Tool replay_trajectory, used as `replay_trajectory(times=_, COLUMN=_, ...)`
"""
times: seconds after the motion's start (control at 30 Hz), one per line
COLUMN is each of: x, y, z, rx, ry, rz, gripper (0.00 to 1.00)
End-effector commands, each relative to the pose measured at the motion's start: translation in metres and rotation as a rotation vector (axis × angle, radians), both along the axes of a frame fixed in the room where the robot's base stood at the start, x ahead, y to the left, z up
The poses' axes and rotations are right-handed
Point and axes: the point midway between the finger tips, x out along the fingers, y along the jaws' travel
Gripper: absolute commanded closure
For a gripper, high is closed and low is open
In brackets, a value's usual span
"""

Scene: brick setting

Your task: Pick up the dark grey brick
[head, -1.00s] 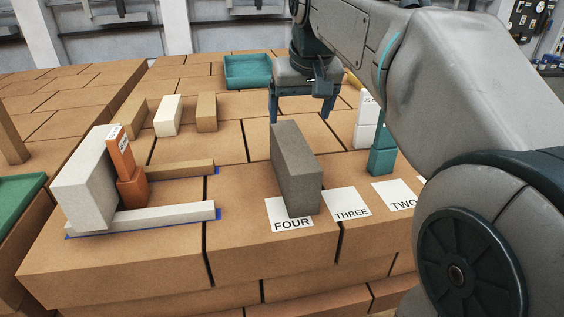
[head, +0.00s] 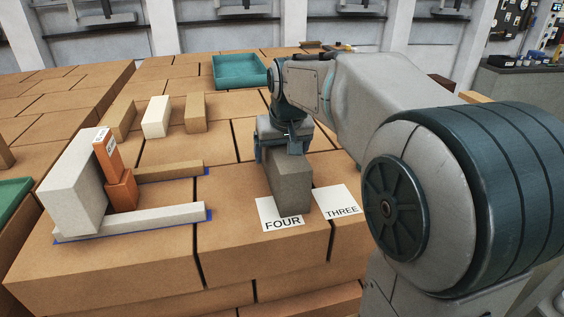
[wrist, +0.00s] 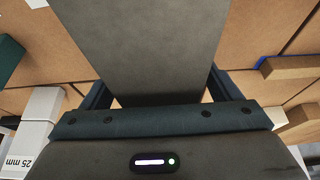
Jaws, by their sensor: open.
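The dark grey brick (head: 290,182) stands upright on the brown block surface, partly over the white card marked FOUR (head: 279,215). My gripper (head: 284,150) is at the top of the brick, with its fingers on either side of it; the near finger hangs at the brick's left side. In the wrist view the grey brick (wrist: 140,40) fills the middle, between the two dark fingers of my gripper (wrist: 158,95). The jaws are open around it. The brick's upper part is hidden by my gripper in the head view.
A white card marked THREE (head: 338,203) lies to the right. At left stand a large white block (head: 72,185) and orange pieces (head: 108,155), with a white bar (head: 130,222) and a brown bar (head: 170,172). Several small blocks and a teal tray (head: 240,72) are behind.

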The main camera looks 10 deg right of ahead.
Motion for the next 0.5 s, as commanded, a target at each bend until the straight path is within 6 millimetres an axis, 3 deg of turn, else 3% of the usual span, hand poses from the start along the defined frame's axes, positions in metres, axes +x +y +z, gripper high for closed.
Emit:
replay_trajectory(times=0.27, x=0.0015, y=0.0000, z=-0.0033, rx=0.000, ry=-0.001, rz=0.000, gripper=0.16)
replay_trajectory(times=0.5, x=0.0014, y=0.0000, z=-0.0030, rx=0.000, ry=-0.001, rz=0.000, gripper=0.83)
